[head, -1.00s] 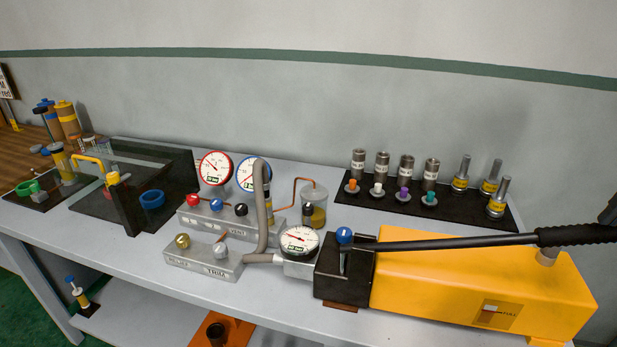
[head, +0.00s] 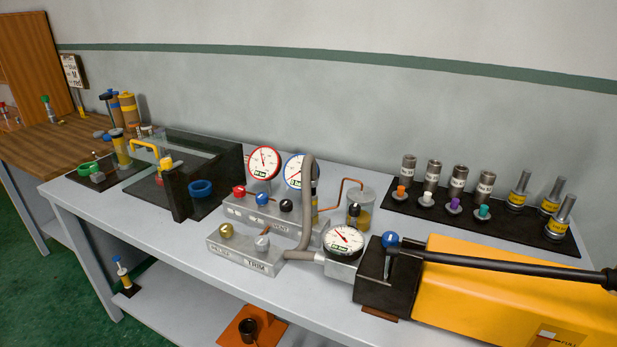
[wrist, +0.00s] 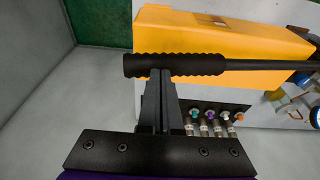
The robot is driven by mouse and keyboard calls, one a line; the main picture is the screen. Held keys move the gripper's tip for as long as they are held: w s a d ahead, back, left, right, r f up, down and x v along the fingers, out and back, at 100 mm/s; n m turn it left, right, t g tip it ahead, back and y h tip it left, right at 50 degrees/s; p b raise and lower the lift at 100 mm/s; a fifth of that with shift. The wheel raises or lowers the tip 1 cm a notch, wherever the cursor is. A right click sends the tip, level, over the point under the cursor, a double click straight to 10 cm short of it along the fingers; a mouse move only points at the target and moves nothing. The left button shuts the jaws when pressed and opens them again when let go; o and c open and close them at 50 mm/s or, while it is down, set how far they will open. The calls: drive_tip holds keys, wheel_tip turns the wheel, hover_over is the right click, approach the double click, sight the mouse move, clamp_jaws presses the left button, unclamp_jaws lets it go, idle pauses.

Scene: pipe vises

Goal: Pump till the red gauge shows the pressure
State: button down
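The red-rimmed gauge (head: 264,163) stands at the back of the manifold in the head view. Its needle points up and slightly left; its exact reading is too small to tell. The yellow pump (head: 500,305) with its black front block (head: 385,280) sits at the right. Its black lever (head: 500,264) runs rightward, its grip cut off by the picture edge. In the wrist view, the ribbed grip (wrist: 175,65) lies across my gripper's tips (wrist: 160,73). The fingers are close together and appear to touch the grip, not straddle it. My gripper is outside the head view.
A blue-rimmed gauge (head: 300,170) and a black-rimmed gauge (head: 345,239) stand nearby. Red (head: 239,191), blue (head: 262,198) and black (head: 286,205) knobs sit on the manifold. A black rack (head: 530,232) with fittings lies behind the pump.

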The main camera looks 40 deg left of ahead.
drive_tip(key=shift+w+d+f+b, duration=0.15)
drive_tip(key=shift+f+b, duration=0.2)
drive_tip(key=shift+f, duration=0.4)
drive_tip(key=shift+s+d+f+b, duration=0.15)
drive_tip(key=shift+f+b, duration=0.2)
drive_tip(key=shift+f, duration=0.4)
drive_tip(key=shift+s+d+b+x, duration=0.15)
drive_tip(key=shift+b+x, duration=0.5)
drive_tip(key=shift+x, duration=0.3)
drive_tip(key=shift+s+d+b+x, duration=0.15)
drive_tip(key=shift+b+x, duration=0.45)
drive_tip(key=shift+x, duration=0.35)
drive_tip(key=shift+s+f, duration=0.1)
drive_tip(key=shift+f, duration=0.5)
drive_tip(key=r+p, duration=0.4)
drive_tip(key=r, duration=0.1)
drive_tip(key=r+p, duration=0.2)
drive_tip(key=shift+a+r, duration=0.3)
wheel_tip(320, 180, up, 8)
drive_tip(key=a+p, duration=0.2)
drive_tip(key=p, duration=0.1)
drive_tip(key=shift+s, duration=0.3)
